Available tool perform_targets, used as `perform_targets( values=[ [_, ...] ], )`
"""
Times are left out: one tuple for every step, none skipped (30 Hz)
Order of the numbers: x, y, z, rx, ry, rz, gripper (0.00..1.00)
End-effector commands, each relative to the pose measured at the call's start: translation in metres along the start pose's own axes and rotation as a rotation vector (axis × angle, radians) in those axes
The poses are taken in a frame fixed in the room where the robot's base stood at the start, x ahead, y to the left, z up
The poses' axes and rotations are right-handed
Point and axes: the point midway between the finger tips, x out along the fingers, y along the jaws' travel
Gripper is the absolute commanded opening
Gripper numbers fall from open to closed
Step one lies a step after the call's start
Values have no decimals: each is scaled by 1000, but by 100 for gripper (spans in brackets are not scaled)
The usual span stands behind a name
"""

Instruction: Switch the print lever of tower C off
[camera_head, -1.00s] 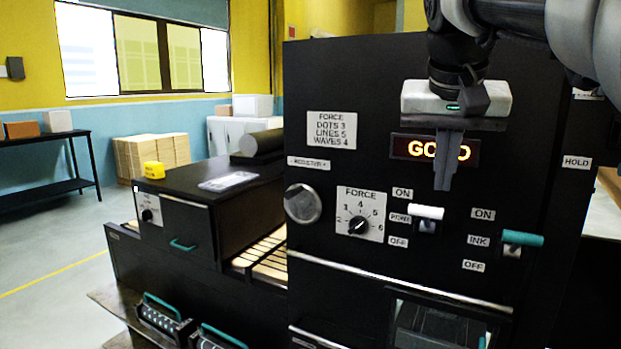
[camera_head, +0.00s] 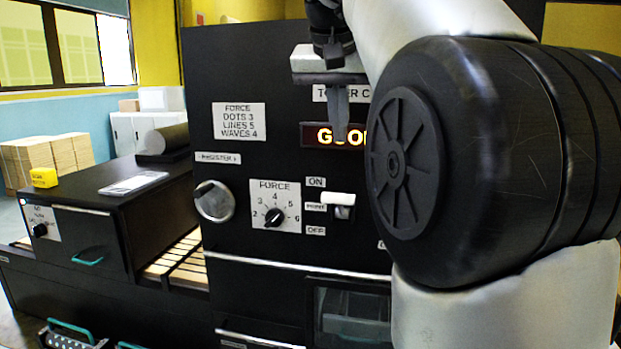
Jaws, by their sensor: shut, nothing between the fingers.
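The black panel of tower C (camera_head: 290,80) faces me, with its name label (camera_head: 335,93) partly behind my gripper. The print lever (camera_head: 338,199) has a white handle and sits between the ON label (camera_head: 316,182) and the OFF label (camera_head: 315,230). Its handle is near the upper, ON end. My gripper (camera_head: 341,138) is shut and empty, pointing down in front of the lit orange display (camera_head: 322,135), above the lever and apart from it. My arm hides the panel's right side, including the ink lever.
Left of the lever are the FORCE dial (camera_head: 274,216) and a round silver register knob (camera_head: 214,201). A metal rail (camera_head: 290,268) runs below, above a windowed compartment (camera_head: 350,315). A lower black unit at left carries a phone-like slab (camera_head: 134,183) and a yellow block (camera_head: 44,177).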

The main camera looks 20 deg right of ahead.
Motion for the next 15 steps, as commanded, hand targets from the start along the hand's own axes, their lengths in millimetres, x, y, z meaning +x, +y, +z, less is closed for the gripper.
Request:
perform_targets(
  values=[
    [12, 1, 2, 0, -5, 2, 0],
    [19, 1, 2, 1, -4, 3, 0],
    [28, 1, 2, 1, -5, 3, 0],
    [34, 1, 2, 1, -5, 3, 0],
    [41, 1, 2, 1, -6, 3, 0],
    [50, 1, 2, 0, -5, 3, 0],
    [56, 1, 2, 0, -5, 3, 0],
    [63, 1, 2, 0, -5, 3, 0],
    [71, 1, 2, 0, -4, 2, 0],
    [76, 1, 2, 0, -5, 3, 0],
    [82, 1, 1, 0, -4, 2, 0],
    [85, 1, 7, 0, -2, 1, 0],
    [85, 1, 13, -1, -1, 0, 0],
    [86, 1, 17, -1, 0, 0, 0],
    [87, 1, 23, -1, -1, 0, 0]
  ],
)
